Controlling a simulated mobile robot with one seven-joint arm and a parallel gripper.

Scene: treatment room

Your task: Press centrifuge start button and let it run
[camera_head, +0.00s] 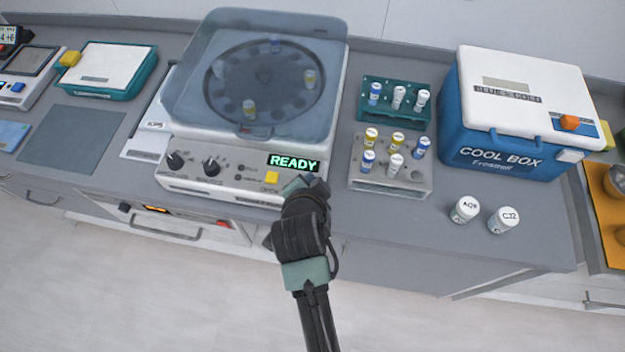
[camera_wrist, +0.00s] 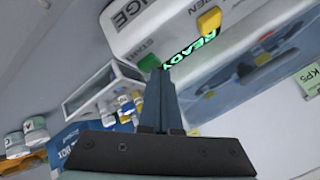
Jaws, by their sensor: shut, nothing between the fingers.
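The centrifuge (camera_head: 240,187) stands on the counter, its see-through lid (camera_head: 190,95) appearing down over a rotor (camera_head: 262,85) that holds several tubes. Its display (camera_head: 293,163) reads READY in green; it also shows in the wrist view (camera_wrist: 190,48). A yellow button (camera_head: 271,177) sits on the front panel, left of my gripper, and shows in the wrist view (camera_wrist: 209,19). My gripper (camera_head: 304,182) is shut and empty at the right end of the front panel, just below the display. In the wrist view the fingers (camera_wrist: 160,76) point at the panel near the START lettering.
Right of the centrifuge are a grey tube rack (camera_head: 390,183), a green rack (camera_head: 400,112), a blue cool box (camera_head: 505,130) and two white jars (camera_head: 465,209) (camera_head: 503,219). A teal box (camera_head: 110,72) and grey mat (camera_head: 72,140) lie left. Floor in front is clear.

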